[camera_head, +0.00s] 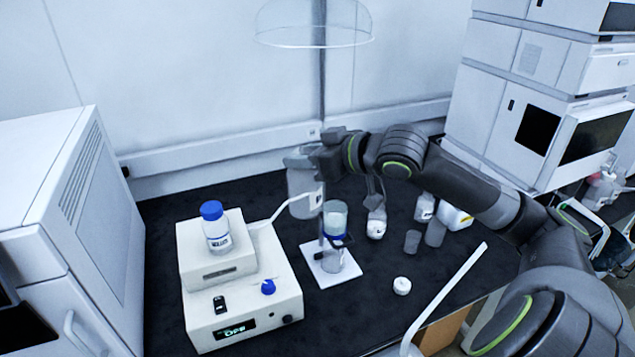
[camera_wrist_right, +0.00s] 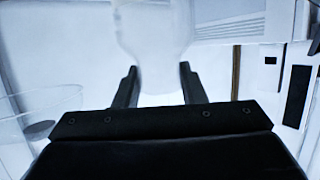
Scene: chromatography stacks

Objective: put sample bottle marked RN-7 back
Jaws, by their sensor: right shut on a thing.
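My right gripper (camera_head: 318,156) reaches in from the right above the middle of the bench and is shut on a pale container (camera_head: 303,187). In the right wrist view my fingers (camera_wrist_right: 156,88) stand on either side of a pale, blurred, rounded body (camera_wrist_right: 155,35). I cannot read any marking on it, so I cannot tell whether it is RN-7. A blue-capped bottle (camera_head: 215,228) stands upright on the white instrument (camera_head: 243,295); its label is too small to read. My left gripper is not in view.
A clamp stand on a white base (camera_head: 333,272) holds a blue-banded vessel (camera_head: 335,219) just below my right gripper. Several small bottles and cups, including a grey cup (camera_head: 412,241), stand to the right. A white cap (camera_head: 402,286) lies in front. Tall instruments flank the dark bench.

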